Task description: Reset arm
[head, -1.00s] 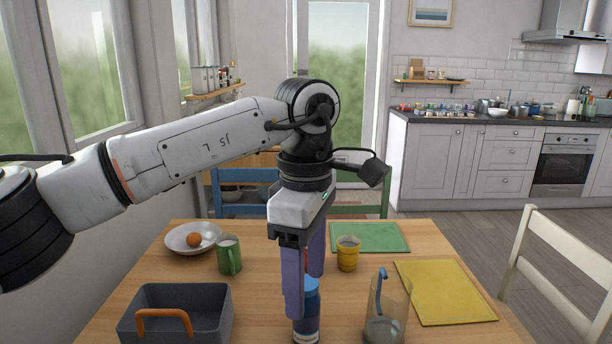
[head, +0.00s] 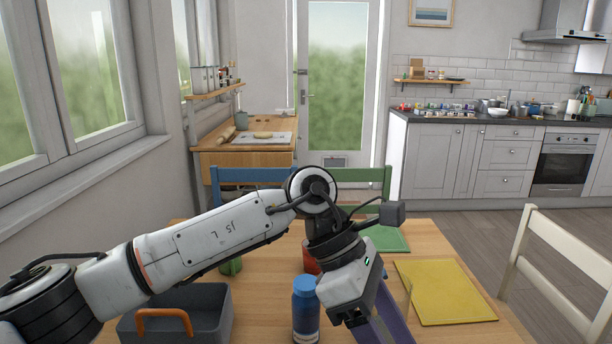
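My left gripper (head: 382,328) hangs from the white and black arm that comes in from the left. It is tilted down to the right, over the near part of the table. Its purple fingers run past the bottom edge, so their tips and anything between them are hidden. A blue bottle (head: 305,312) stands upright on the table, just left of the gripper and apart from it. My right gripper is not in view.
The wooden table (head: 262,290) holds a grey bin with an orange handle (head: 164,325), a yellow mat (head: 446,292) and a green mat (head: 388,238). My arm hides much of a green mug (head: 231,267) and a red object (head: 309,260). A white chair (head: 560,260) stands at the right.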

